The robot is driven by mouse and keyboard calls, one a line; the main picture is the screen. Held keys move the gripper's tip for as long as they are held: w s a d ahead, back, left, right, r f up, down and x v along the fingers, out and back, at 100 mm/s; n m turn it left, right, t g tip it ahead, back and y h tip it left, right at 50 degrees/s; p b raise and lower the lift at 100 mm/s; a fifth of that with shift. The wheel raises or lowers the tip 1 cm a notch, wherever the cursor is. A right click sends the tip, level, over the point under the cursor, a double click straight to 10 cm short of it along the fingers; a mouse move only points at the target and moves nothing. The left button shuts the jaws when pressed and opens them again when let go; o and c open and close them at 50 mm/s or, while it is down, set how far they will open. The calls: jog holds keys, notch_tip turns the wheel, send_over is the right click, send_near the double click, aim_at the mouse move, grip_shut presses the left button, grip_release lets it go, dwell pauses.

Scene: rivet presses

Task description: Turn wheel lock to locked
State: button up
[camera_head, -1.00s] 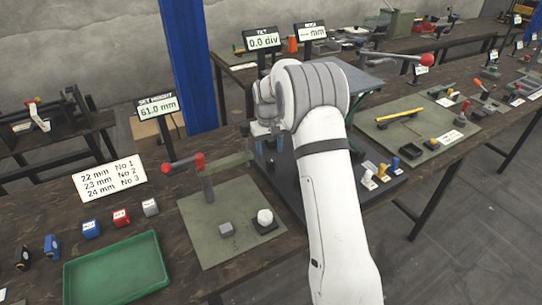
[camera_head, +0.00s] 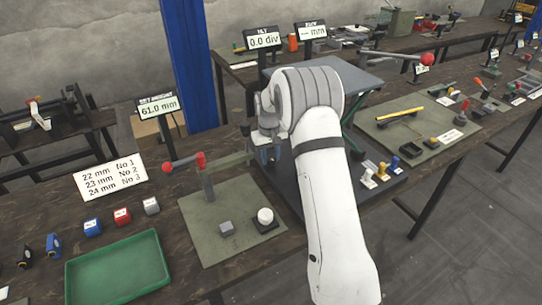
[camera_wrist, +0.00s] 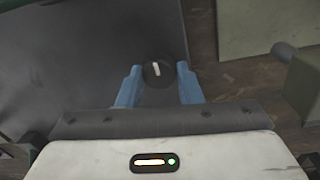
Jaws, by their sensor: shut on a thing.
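A round black knob (camera_wrist: 158,73) with a white pointer line shows between my fingertips in the wrist view; I take it for the wheel lock. Its line points almost straight up in that view, tilted slightly left. My gripper (camera_wrist: 158,80) has blue fingers, one on each side of the knob, shut on it. In the head view my gripper (camera_head: 269,153) reaches down over the dark plate beside the lift table. The knob is hidden there behind my arm and wrist.
A grey lift table (camera_head: 350,78) stands just behind my wrist. A red-handled press (camera_head: 205,175) on a green mat is close on the left. Small coloured stamps (camera_head: 382,170) stand to the right. A green tray (camera_head: 118,270) lies front left.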

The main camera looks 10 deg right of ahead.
jog(key=shift+c, duration=1.3)
jog(key=m+b, duration=0.1)
jog(key=m, duration=0.2)
jog(key=shift+m+b, duration=0.55)
jog(key=shift+m, duration=1.55)
jog(key=o, duration=1)
jog(key=shift+r, duration=0.1)
